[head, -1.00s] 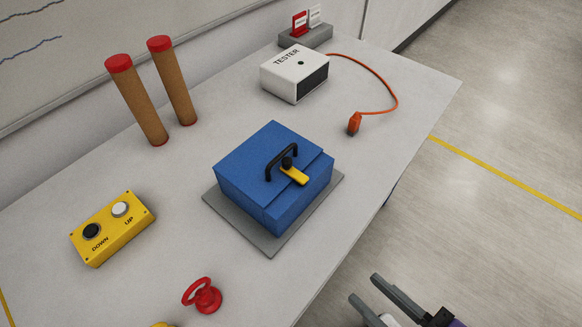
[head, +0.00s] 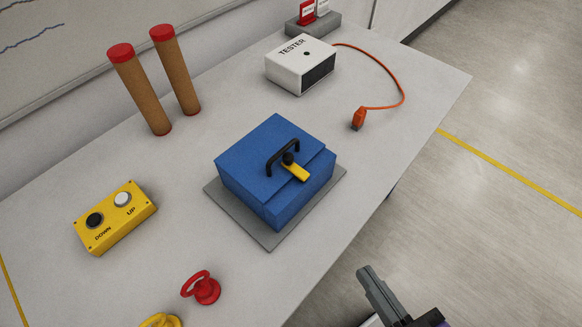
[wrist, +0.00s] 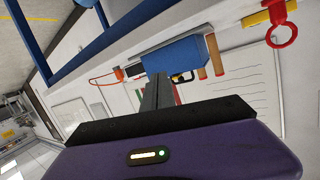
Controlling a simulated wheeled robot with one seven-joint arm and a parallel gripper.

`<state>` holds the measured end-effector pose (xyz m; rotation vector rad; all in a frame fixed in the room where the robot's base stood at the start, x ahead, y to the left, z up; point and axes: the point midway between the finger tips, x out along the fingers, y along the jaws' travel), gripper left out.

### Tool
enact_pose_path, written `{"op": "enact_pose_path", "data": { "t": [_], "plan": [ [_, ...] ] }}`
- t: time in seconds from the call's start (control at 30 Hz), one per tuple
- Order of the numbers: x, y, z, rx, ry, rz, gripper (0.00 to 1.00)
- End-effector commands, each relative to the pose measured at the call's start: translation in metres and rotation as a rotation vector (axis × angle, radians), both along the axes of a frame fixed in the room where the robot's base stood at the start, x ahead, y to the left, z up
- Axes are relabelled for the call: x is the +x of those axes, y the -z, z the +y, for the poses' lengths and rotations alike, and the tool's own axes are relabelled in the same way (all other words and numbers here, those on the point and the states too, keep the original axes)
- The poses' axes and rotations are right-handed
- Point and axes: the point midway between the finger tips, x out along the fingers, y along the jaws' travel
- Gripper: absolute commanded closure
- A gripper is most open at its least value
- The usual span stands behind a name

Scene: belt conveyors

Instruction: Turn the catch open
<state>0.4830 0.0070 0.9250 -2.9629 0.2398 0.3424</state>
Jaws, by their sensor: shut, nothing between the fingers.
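A blue box (head: 255,170) with a black carrying handle (head: 283,152) stands on a grey base plate (head: 272,242) on the table. A yellow catch (head: 297,171) with a black pivot knob lies across the lid's front edge and points toward the front right. My gripper (head: 367,272) is shut and empty, off the table's front edge, to the lower right of the box and apart from it.
A yellow DOWN/UP button box (head: 116,218), a red ring-handled piece (head: 201,288) and a yellow piece (head: 161,321) lie at the left and front. Two brown tubes (head: 142,92) (head: 176,72), a white tester (head: 300,66) and an orange plug (head: 358,119) are further back.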

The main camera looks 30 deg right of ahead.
Motion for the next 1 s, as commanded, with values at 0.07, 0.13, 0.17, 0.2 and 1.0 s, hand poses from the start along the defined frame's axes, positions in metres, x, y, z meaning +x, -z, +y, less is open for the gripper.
{"op": "enact_pose_path", "data": {
  "t": [0.07,0.13,0.17,0.2,1.0],
  "plan": [
    [0.016,-0.007,0.015,0.151,0.113,-0.062,1.0],
    [0.031,-0.013,0.029,0.305,0.198,-0.135,1.0],
    [0.038,-0.015,0.035,0.373,0.232,-0.168,1.0],
    [0.048,-0.02,0.041,0.464,0.275,-0.219,1.0],
    [0.121,-0.055,0.074,1.301,0.481,-0.667,1.0]
  ]
}}
